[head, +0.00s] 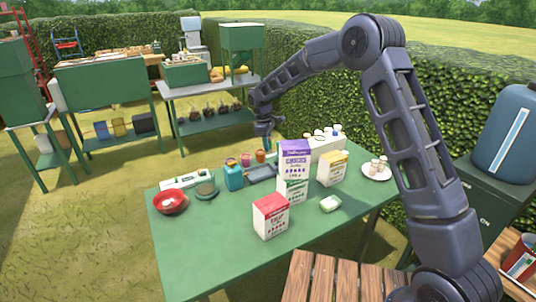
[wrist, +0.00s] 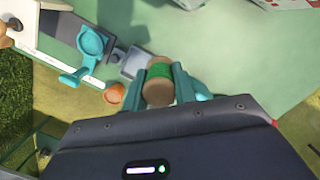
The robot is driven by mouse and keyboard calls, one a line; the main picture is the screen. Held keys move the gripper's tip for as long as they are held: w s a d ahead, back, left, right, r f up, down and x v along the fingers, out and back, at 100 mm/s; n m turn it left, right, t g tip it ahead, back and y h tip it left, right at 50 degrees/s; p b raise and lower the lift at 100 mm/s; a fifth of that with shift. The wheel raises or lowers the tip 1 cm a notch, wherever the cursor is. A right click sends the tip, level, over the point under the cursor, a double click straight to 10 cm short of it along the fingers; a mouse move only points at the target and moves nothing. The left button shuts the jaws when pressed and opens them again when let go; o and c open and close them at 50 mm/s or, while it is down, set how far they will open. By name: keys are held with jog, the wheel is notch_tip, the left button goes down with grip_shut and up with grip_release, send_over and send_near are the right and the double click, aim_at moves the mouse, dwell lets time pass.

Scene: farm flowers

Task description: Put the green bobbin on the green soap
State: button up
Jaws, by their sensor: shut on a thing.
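In the wrist view the green bobbin (wrist: 160,80), with green thread and tan wooden ends, sits between the teal fingers of my gripper (wrist: 162,84). My gripper is shut on it. In the head view my gripper (head: 264,130) hangs above the back edge of the green table, behind the cartons; the bobbin is too small to make out there. A pale green-white block that looks like the green soap (head: 330,203) lies on the table's right part, in front of the yellow-topped carton. It is well to the right of and nearer than my gripper.
Cartons with purple (head: 295,153), red (head: 271,216) and yellow (head: 332,168) tops stand mid-table. The front of the table is clear.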

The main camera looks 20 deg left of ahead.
notch_tip(320, 180, up, 16)
jog(key=d, duration=0.5)
jog(key=s+d, duration=0.1)
jog(key=d, duration=0.4)
jog(key=d+r, duration=0.1)
jog(key=d, duration=0.4)
jog(key=shift+s+d, duration=0.15)
jog(key=shift+d, duration=0.2)
send_over(332, 201)
jog(key=f, duration=3.2)
jog(key=shift+a+f, duration=0.15)
jog(key=shift+a, duration=0.05)
jog(key=shift+f, duration=0.15)
jog(key=o, duration=0.9)
jog(key=shift+o, duration=0.2)
notch_tip(332, 201, up, 12)
jog(key=a, duration=0.1)
jog(key=shift+a, duration=0.4)
